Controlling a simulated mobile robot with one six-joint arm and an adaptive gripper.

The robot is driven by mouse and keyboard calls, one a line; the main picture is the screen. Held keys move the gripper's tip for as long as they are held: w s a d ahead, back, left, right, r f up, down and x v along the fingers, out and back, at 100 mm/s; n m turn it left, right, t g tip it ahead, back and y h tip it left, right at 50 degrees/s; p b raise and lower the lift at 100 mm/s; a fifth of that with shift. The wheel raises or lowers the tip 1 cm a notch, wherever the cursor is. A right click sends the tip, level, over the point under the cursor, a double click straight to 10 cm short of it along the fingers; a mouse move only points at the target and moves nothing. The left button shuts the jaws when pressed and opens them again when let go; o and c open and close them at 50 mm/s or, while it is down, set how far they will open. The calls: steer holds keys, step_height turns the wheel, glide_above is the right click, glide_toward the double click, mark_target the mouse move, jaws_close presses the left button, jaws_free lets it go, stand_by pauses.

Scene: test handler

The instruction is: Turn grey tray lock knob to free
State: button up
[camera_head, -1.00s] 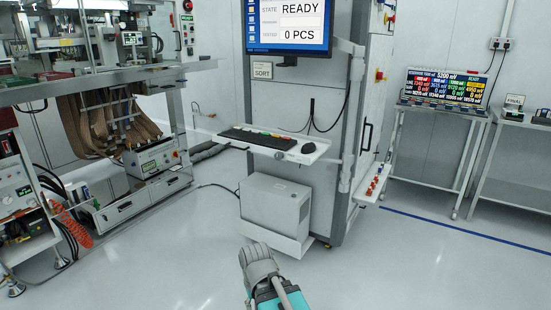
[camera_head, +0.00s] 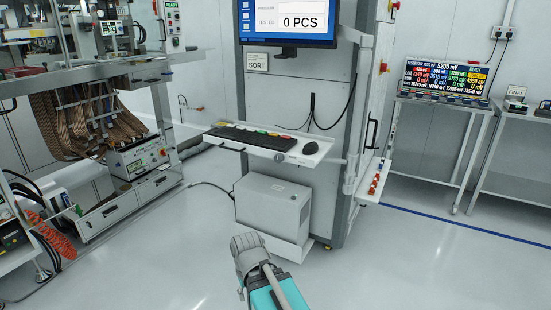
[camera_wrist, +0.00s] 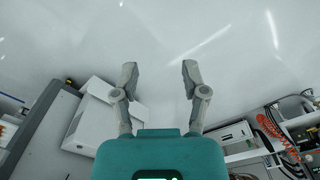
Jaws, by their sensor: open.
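The tray (camera_head: 229,136) sticks out from the front of the tall grey cabinet. A small grey round knob (camera_head: 279,157) sits on its front edge, right of the middle; it is too small to tell which way it points. In the wrist view my gripper (camera_wrist: 160,72) is open and empty, with its two fingers apart over bare floor. In the head view my arm's teal and grey end is low in the middle, well below and in front of the tray. The knob does not show in the wrist view.
A monitor (camera_head: 288,20) hangs above. Machinery with ribbon cables (camera_head: 90,120) is at left, benches (camera_head: 440,130) at right. The floor in front is clear.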

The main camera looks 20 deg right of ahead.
steer(key=shift+w, duration=0.15)
steer(key=shift+o, duration=0.3)
steer(key=shift+o, duration=1.9)
steer(key=shift+w+d, duration=0.15)
steer(key=shift+w, duration=0.05)
steer(key=w+d+r+m+t+h, duration=0.2)
steer(key=w+d+h, duration=0.3)
steer(key=w+d, duration=0.4)
steer(key=w+d+r+t+h, duration=0.3)
steer(key=w+r, duration=0.5)
steer(key=w, duration=0.3)
steer(key=w+d+r+t+h, duration=0.3)
steer(key=w+r+t+h, duration=0.3)
steer(key=w, duration=0.6)
step_height(320, 180, up, 3)
steer(key=shift+d+f, duration=0.2)
steer(key=shift+d, duration=0.05)
steer(key=shift+w, duration=0.15)
